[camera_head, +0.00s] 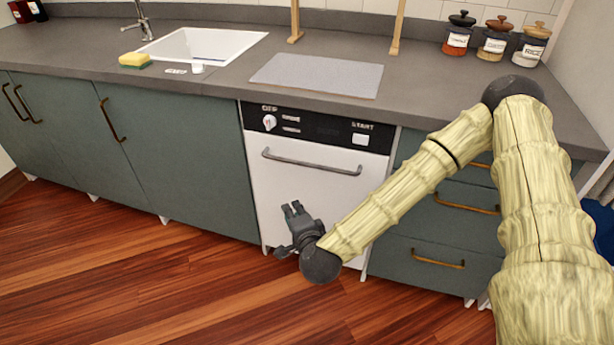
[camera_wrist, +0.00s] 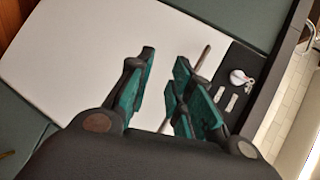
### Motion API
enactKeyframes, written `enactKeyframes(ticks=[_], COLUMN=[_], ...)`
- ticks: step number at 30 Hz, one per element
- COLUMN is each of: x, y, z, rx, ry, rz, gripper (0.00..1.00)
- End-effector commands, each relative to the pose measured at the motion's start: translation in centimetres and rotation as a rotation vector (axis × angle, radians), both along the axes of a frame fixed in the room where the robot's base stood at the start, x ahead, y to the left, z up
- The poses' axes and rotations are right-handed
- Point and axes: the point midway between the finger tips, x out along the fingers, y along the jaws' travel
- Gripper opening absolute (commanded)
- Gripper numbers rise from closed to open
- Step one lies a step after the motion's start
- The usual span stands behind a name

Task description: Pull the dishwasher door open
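The dishwasher is white with a black control strip at the top. Its door (camera_head: 285,185) is shut and sits between the teal cabinets; it also fills much of the wrist view (camera_wrist: 110,50). A grey bar handle (camera_head: 312,162) runs across the upper door. In the wrist view the handle (camera_wrist: 203,57) shows partly, behind the right finger, which hides some of it. My gripper (camera_head: 292,208) is in front of the lower door, below the handle. In the wrist view my gripper (camera_wrist: 160,85) has its teal-padded fingers apart, with nothing held between them.
The control strip (camera_head: 325,128) has a knob and a start button. Teal drawers (camera_head: 440,225) with brass handles stand to the right, cabinets (camera_head: 185,150) to the left. The grey counter (camera_head: 215,82) runs above. The wooden floor (camera_head: 150,285) in front is clear.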

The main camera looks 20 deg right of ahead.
Motion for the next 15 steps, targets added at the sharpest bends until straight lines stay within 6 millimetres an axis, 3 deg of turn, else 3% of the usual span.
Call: enactKeyframes(ticks=[3, 6, 10, 15], x=[2.4, 3.5, 4.1, 5.2], y=[-2.9, -4.6, -5.9, -6.4], z=[2.1, 3.8, 5.1, 5.3], rx=[0.082, 0.129, 0.160, 0.167], ry=[-0.097, -0.154, -0.194, -0.204], rz=[-0.130, -0.203, -0.251, -0.264], gripper=[0.21, 0.21, 0.21, 0.21])
